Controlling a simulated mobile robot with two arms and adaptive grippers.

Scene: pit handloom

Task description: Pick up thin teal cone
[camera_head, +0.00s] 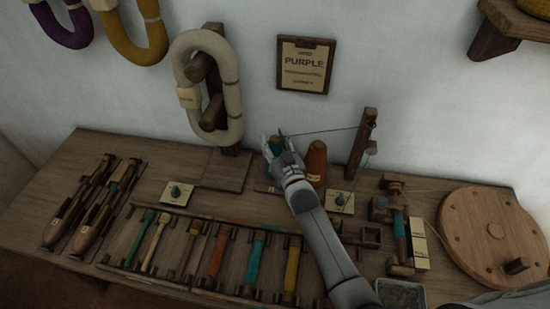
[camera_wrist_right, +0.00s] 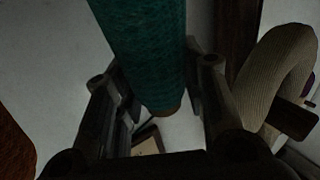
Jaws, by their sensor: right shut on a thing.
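The thin teal cone shows large in the right wrist view (camera_wrist_right: 145,50), its thread-wrapped body between the two fingers of my right gripper (camera_wrist_right: 160,95). The gripper is shut on it. In the head view only a small green part of the cone (camera_head: 276,144) shows beside my right gripper (camera_head: 277,150), at the back of the bench near the wall; the hand hides the rest. I cannot tell whether the cone touches the bench. My left gripper is in neither view.
An orange-brown cone (camera_head: 316,160) stands close to the right of the hand. A cream yarn skein (camera_head: 228,85) hangs on a wooden stand to the left. A wooden post (camera_head: 361,145) rises at right. Coloured bobbins lie in a rack (camera_head: 150,275) in front.

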